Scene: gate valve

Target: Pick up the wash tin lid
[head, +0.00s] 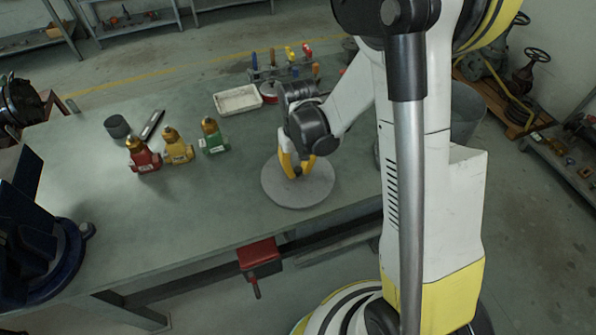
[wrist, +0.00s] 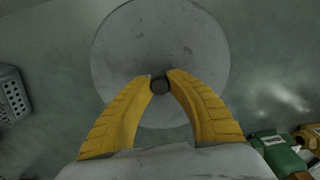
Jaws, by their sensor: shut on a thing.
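The wash tin lid (head: 300,190) is a round grey disc over the bench, near its front edge. In the wrist view the lid (wrist: 155,40) fills the upper middle, with a small dark knob (wrist: 160,86) at its centre. My gripper (head: 293,172) is above the lid with its yellow fingers pointing down. In the wrist view my gripper (wrist: 160,82) has its two fingertips closed on the knob from both sides. I cannot tell whether the lid rests on something or hangs clear; what lies under it is hidden.
A white tray (head: 238,100) and a tool rack (head: 285,68) are behind. A red vise-like part (head: 260,257) is at the front edge. The bench's left front is clear.

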